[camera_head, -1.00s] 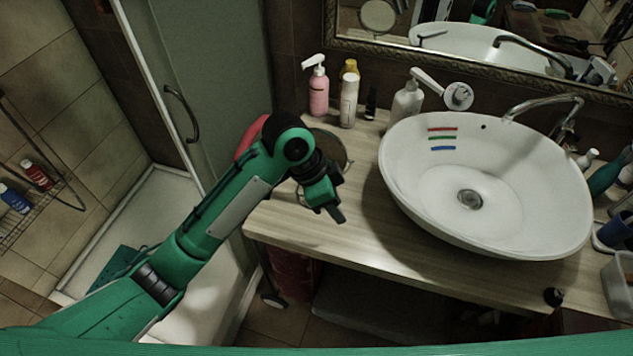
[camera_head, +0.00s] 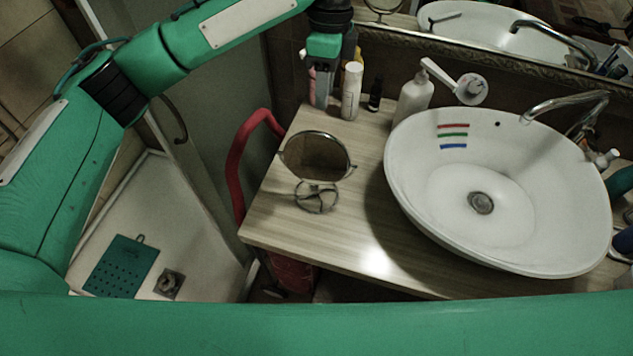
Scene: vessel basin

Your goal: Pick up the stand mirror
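The stand mirror (camera_head: 318,156) stands upright on the left end of the wooden counter (camera_head: 287,232). It has a round, dark-looking glass and a looped wire base (camera_head: 316,198). My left gripper (camera_head: 320,98) is beyond the mirror at the back of the counter, pointing down in front of the pink pump bottle and apart from the mirror. Its fingers show narrow and nearly edge-on, so I cannot tell whether they are open or shut. Nothing is seen held in it. My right gripper is not in view.
A white spray bottle (camera_head: 351,92), a small dark bottle (camera_head: 375,94) and a white pump bottle (camera_head: 413,99) stand along the back. The white basin (camera_head: 430,195) fills the right. A red curved handle (camera_head: 236,160) rises beside the counter's left edge. Counter in front of the mirror is clear.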

